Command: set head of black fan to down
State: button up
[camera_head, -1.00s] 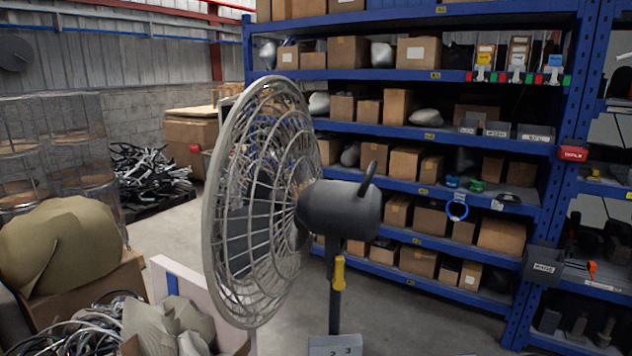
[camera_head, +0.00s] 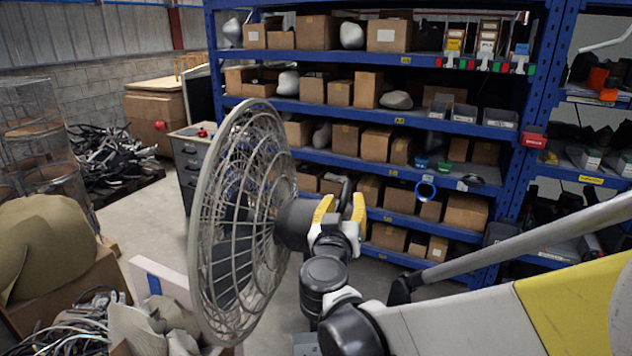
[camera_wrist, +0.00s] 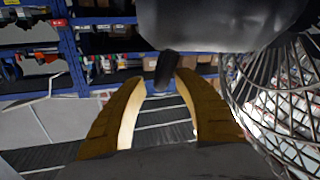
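The black fan has a round grey wire cage (camera_head: 235,225) facing left in the head view. Its dark motor housing (camera_head: 292,222) sits behind the cage, roughly level, and also fills the top of the wrist view (camera_wrist: 215,22). A black handle (camera_wrist: 165,68) projects from the housing. My gripper (camera_head: 343,204) is at the back of the housing, with its yellow fingers either side of the handle. In the wrist view my gripper (camera_wrist: 164,77) is open, with narrow gaps between the fingertips and the handle. My arm hides the fan's pole in the head view.
Blue shelves (camera_head: 400,169) with cardboard boxes stand behind the fan. A grey drawer cabinet (camera_head: 190,165) is behind the cage to the left. A crate with cables and cloth (camera_head: 110,325) is at the front left. Some bare floor shows between fan and shelves.

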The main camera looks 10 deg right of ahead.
aim_at(347, 186)
jog(key=x, duration=0.7)
jog(key=shift+w+d, duration=0.1)
jog(key=shift+w, duration=0.2)
grip_shut()
